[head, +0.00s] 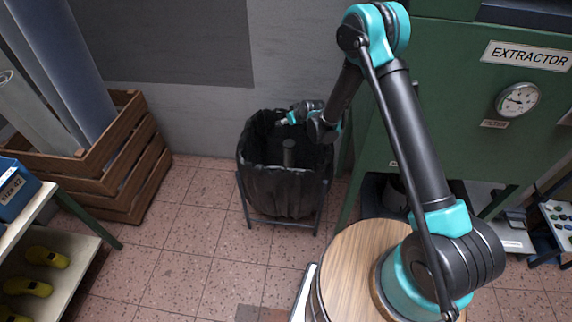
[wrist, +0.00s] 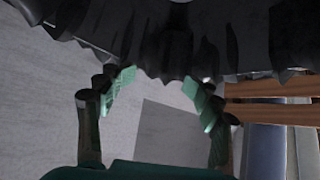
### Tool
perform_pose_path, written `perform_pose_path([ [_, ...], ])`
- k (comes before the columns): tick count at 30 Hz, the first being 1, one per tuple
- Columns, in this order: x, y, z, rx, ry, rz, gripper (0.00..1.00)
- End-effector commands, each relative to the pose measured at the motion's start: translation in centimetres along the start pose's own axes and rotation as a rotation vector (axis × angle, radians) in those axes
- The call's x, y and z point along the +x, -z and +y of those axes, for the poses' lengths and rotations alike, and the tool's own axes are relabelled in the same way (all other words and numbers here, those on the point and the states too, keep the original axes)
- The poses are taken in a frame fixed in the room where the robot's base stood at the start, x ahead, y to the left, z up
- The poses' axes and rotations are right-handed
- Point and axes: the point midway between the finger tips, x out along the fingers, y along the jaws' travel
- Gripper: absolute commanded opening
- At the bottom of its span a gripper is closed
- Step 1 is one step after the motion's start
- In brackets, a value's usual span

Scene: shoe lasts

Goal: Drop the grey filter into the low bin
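The low bin (head: 285,190) is a black bag-lined bin on a metal stand on the tiled floor, seen in the head view. A dark grey cylinder (head: 289,152), which looks like the grey filter, shows upright inside the bin's mouth, below my gripper; its lower part is hard to make out. My gripper (head: 287,120) reaches over the bin from the right, near its back rim. In the wrist view my gripper (wrist: 162,98) has its teal-tipped fingers spread apart with nothing between them. The black bag (wrist: 190,45) fills the top of that view.
A wooden crate (head: 145,165) with tall rolls stands left of the bin. A green extractor cabinet (head: 440,130) stands to the right. A shelf (head: 60,280) with yellow shoe lasts is at lower left. The floor in front of the bin is clear.

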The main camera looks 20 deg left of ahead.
Motion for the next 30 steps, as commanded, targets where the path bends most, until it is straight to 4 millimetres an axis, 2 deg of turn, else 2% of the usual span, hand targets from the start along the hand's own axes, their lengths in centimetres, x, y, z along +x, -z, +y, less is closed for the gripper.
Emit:
perform_pose_path([
  [10, -0.1, 0.0, 0.0, 0.000, 0.000, 0.000, 0.70],
  [14, -1.0, 0.0, 0.0, 0.000, 0.000, 0.000, 0.70],
  [30, -10.1, 0.0, 0.0, 0.001, 0.000, 0.000, 0.70],
])
